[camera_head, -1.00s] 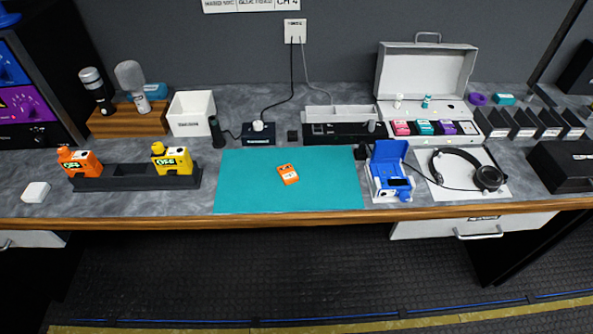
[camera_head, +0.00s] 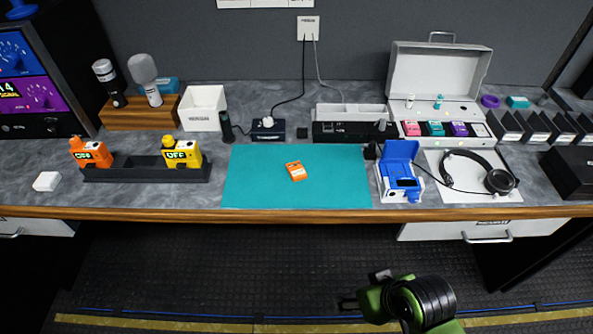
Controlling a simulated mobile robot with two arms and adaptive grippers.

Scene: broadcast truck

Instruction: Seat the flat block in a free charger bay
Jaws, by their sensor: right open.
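My right gripper (camera_head: 362,290) is open and empty at the bottom, in front of the bench and well away from the block. My left gripper is out of view.
A blue device (camera_head: 400,171) with its lid up stands right of the mat, by headphones (camera_head: 498,181) on a white sheet. An open case (camera_head: 435,72) holds coloured blocks. A white block (camera_head: 46,181) lies far left. The mat around the orange block is clear.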

